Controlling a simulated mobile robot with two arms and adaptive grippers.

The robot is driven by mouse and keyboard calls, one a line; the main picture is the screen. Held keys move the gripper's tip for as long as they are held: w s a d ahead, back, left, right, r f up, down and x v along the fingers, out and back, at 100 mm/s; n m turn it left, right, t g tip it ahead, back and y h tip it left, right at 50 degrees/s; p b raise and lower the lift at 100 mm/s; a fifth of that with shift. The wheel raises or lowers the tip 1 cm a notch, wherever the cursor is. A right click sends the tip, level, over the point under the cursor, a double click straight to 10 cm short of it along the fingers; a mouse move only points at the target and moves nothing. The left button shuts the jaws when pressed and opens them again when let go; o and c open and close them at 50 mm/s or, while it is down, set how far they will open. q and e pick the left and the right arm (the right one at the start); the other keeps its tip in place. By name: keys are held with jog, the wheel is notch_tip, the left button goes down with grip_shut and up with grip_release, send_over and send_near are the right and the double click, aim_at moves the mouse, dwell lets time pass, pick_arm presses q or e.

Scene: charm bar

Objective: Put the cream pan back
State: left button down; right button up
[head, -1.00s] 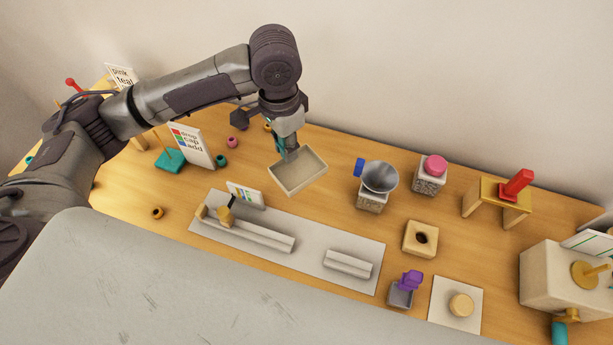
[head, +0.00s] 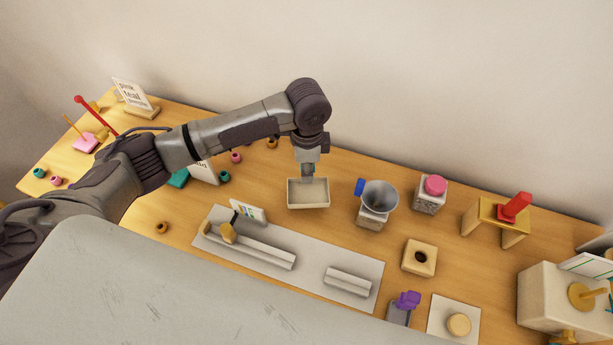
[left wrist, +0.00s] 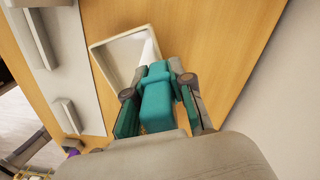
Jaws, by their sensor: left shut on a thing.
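The cream pan (head: 291,195) is a shallow open rectangular tray in the middle of the head view, behind the grey mat. Its inside looks empty. I cannot tell whether the pan's bottom touches the table. My right gripper is not in view.
A jar with a grey funnel (head: 380,196) stands just right of the pan. The grey mat (head: 312,262) with pale rails and a small card (head: 249,211) lies in front. A pink-topped jar (head: 432,193) stands further right. Bare wood (head: 262,185) shows left of the pan.

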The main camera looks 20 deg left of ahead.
pick_arm(q)
notch_tip(320, 180, down, 2)
jog(key=shift+f, duration=0.7)
jog(key=shift+f, duration=0.1)
jog(key=c, duration=1)
grip_release()
notch_tip(320, 180, up, 12)
jog(key=shift+d+r+b, duration=0.1)
jog(key=shift+r+b, duration=0.05)
jog(key=shift+b, duration=0.85)
